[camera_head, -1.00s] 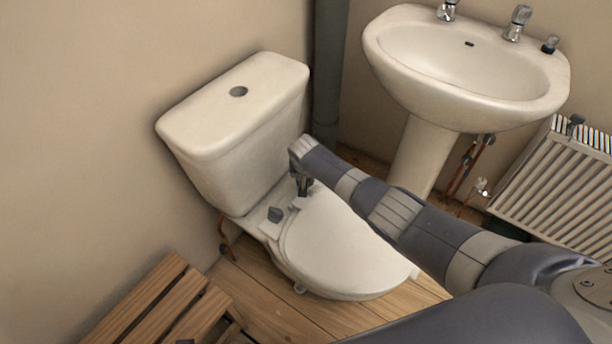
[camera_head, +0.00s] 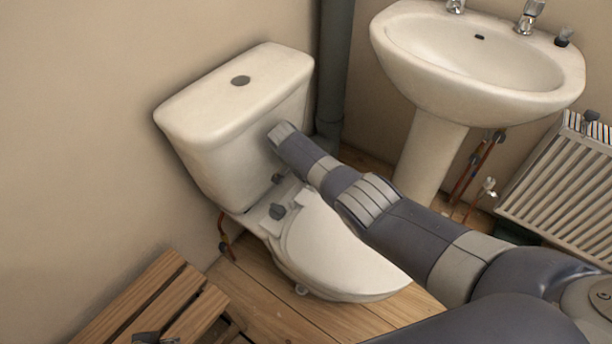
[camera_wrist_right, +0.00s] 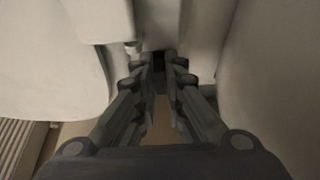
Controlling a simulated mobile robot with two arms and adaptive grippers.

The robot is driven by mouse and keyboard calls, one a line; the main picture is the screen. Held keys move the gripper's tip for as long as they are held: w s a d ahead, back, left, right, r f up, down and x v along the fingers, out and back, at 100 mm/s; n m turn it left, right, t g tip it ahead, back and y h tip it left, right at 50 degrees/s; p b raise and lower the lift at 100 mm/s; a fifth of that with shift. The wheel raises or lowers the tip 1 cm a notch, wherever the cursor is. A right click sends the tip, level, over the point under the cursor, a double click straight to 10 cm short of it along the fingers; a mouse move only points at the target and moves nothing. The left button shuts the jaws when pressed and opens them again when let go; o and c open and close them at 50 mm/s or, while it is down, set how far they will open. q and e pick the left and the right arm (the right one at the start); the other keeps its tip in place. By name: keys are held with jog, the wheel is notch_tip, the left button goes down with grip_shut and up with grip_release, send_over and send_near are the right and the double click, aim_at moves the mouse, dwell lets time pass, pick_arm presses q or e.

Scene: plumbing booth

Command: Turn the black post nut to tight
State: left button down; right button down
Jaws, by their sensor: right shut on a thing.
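The toilet's white lid (camera_head: 330,255) is down in the head view. My right gripper shows best in the right wrist view (camera_wrist_right: 160,68), between pale toilet surfaces. Its fingers come together on a small dark thing, which I take to be the black post nut; the fingertips hide most of it. In the head view my right wrist covers most of the gripper, in front of the cistern (camera_head: 205,135). A dark tip at the bottom edge looks like my left gripper (camera_head: 152,339).
A washbasin (camera_head: 475,75) on a pedestal (camera_head: 430,150) stands right of the toilet. A radiator (camera_head: 560,180) is at the far right. A grey pipe (camera_head: 334,75) runs behind the cistern. A slatted wooden bench (camera_head: 150,300) is at lower left.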

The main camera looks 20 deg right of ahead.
jog(key=shift+s+d+f+m, duration=0.1)
jog(key=shift+d+f+m, duration=0.05)
jog(key=shift+d+m, duration=0.2)
jog(key=shift+d, duration=0.1)
jog(key=c, duration=1.7)
grip_release()
jog(key=shift+o, duration=0.2)
jog(key=shift+a+r, duration=0.2)
jog(key=shift+a, duration=0.05)
jog(key=shift+a+r, duration=0.3)
jog(key=shift+r, duration=0.25)
jog(key=v, duration=1)
jog(key=shift+r, duration=0.25)
jog(key=shift+d, duration=0.15)
